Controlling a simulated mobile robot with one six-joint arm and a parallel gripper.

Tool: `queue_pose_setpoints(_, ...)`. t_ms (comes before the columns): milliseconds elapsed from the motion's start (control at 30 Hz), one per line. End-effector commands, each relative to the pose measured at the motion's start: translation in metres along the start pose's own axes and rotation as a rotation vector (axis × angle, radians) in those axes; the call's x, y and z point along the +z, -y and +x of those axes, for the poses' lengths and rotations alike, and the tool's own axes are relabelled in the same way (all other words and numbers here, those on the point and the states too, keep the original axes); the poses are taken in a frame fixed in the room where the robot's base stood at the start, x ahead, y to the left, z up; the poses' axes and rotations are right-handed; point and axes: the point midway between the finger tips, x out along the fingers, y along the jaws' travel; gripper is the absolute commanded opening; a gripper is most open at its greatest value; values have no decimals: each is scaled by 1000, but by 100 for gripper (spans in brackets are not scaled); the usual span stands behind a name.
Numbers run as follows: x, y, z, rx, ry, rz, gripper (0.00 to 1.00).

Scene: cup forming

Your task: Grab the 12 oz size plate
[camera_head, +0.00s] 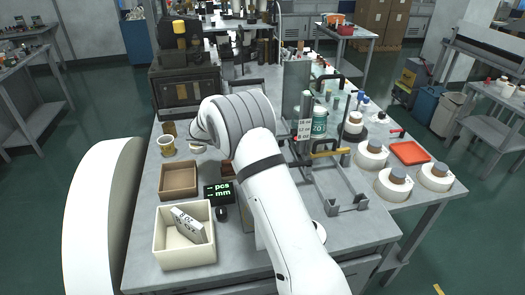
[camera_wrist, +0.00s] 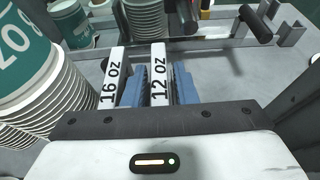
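The 12 oz plate (camera_wrist: 158,78) is a narrow white upright plate with black lettering, in the middle of the wrist view. My gripper (camera_wrist: 160,88) has one blue finger on each side of it, with what looks like a thin gap on both sides. The fingers look open around the plate, not clamped on it. The 16 oz plate (camera_wrist: 112,80) stands just left of my left finger.
A teal-labelled cup stack (camera_wrist: 28,90) stands close on the left in the wrist view. A black-knobbed metal fixture (camera_wrist: 255,22) is at upper right.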

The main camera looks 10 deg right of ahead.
Motion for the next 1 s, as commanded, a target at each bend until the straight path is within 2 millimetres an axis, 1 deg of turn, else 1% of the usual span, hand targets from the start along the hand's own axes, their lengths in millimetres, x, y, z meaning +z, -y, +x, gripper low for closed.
queue_pose_setpoints(67, 0, 0, 0, 0, 0, 0, 25)
queue_pose_setpoints(300, 0, 0, 0, 0, 0, 0, 6)
queue_pose_setpoints(367, 0, 0, 0, 0, 0, 0, 1)
queue_pose_setpoints(400, 0, 0, 0, 0, 0, 0, 0)
queue_pose_setpoints(833, 2, 0, -3, 1, 0, 2, 0)
queue_pose_setpoints(933, 6, -1, -8, 2, 0, 3, 0)
queue_pose_setpoints(1000, 15, -1, -10, 1, -1, 4, 0)
